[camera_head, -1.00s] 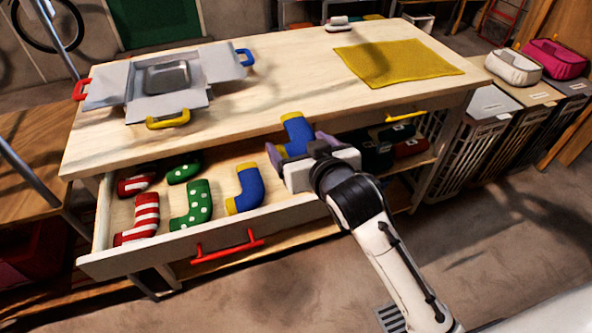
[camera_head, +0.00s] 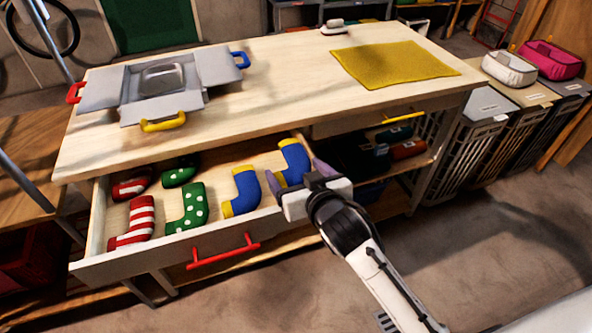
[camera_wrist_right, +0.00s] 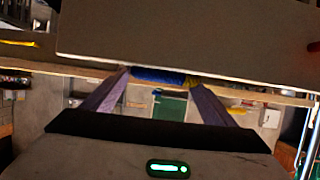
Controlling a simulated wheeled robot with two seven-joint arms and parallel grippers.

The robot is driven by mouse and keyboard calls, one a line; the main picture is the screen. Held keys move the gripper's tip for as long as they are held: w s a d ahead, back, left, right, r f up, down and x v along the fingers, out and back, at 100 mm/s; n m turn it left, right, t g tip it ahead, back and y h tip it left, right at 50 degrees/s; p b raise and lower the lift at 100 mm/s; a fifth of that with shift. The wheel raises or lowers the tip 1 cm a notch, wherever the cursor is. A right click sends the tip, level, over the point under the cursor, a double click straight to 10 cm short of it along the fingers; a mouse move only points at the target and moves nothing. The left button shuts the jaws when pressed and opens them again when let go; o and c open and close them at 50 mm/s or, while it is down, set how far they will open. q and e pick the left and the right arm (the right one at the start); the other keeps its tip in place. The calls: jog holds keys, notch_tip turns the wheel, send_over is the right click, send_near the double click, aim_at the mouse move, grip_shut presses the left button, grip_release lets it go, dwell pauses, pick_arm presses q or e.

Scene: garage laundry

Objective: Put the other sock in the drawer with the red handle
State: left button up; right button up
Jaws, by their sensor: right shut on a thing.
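The open drawer with the red handle (camera_head: 130,263) hangs under the workbench top, its red handle (camera_head: 223,251) on the front. My right gripper (camera_head: 293,180) is shut on a blue sock with yellow ends (camera_head: 294,160), at the drawer's right end. I cannot tell whether this sock touches the drawer floor. In the right wrist view the held sock (camera_wrist_right: 158,75) shows as a blue strip between the fingers. A matching blue and yellow sock (camera_head: 246,190) lies in the drawer, just left of the held one. My left gripper is not in view.
Red-striped socks (camera_head: 140,222) and green dotted socks (camera_head: 193,207) lie farther left in the drawer. The workbench top (camera_head: 270,100) overhangs the drawer's back. A drawer with a yellow handle (camera_head: 403,117) is at right, above a shelf of dark rolled items (camera_head: 365,155).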

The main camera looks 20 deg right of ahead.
jog(key=shift+f, duration=0.35)
jog(key=o, duration=1)
jog(key=shift+o, duration=0.2)
jog(key=shift+r, duration=0.1)
jog(key=shift+r, duration=0.35)
jog(key=shift+s+r, duration=0.2)
jog(key=shift+r, duration=0.1)
jog(key=v, duration=1.1)
jog(key=s+f+g, duration=0.1)
jog(key=s+f, duration=0.4)
jog(key=f, duration=0.3)
jog(key=s+f+n+g+y, duration=0.1)
jog(key=s+f+g, duration=0.1)
jog(key=s+f, duration=0.3)
jog(key=s+f+g+y, duration=0.1)
jog(key=s+f, duration=0.5)
jog(key=f, duration=0.6)
jog(key=shift+d+f+n+g+p, duration=0.3)
jog(key=shift+g+p, duration=0.1)
jog(key=shift+g, duration=0.1)
